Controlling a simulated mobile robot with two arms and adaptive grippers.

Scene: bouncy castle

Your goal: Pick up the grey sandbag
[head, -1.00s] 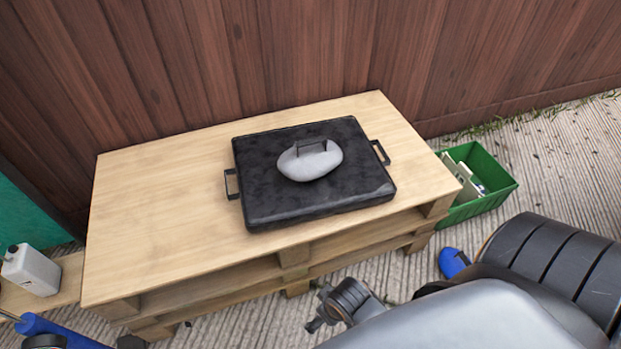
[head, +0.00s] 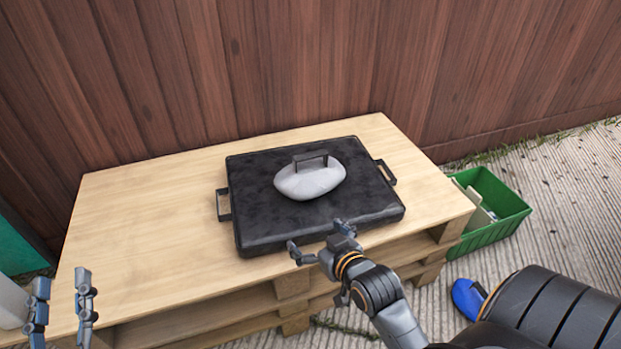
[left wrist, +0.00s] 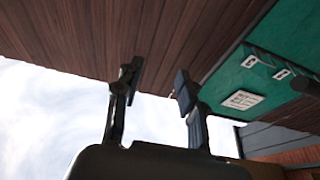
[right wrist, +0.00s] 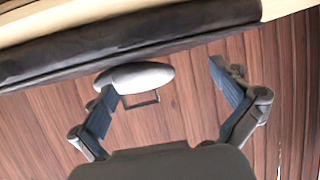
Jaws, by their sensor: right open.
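The grey sandbag (head: 309,182) lies on a black padded mat (head: 260,232) and has a dark handle standing up on its top. The mat, with a handle at each side, rests on a wooden pallet table (head: 135,215). My right gripper (head: 318,241) is open and empty at the mat's front edge, in front of the sandbag. In the right wrist view the sandbag (right wrist: 135,77) shows beyond and between the open fingers (right wrist: 168,90). My left gripper (head: 62,290) is open and empty at the lower left, over the table's left end; its fingers also show apart in the left wrist view (left wrist: 157,85).
A green crate (head: 500,225) with items stands on the ground right of the table. A blue object (head: 466,298) lies near my right arm. A wooden wall (head: 300,60) stands behind the table. The table's left part is clear. A white container (head: 12,300) is at the left edge.

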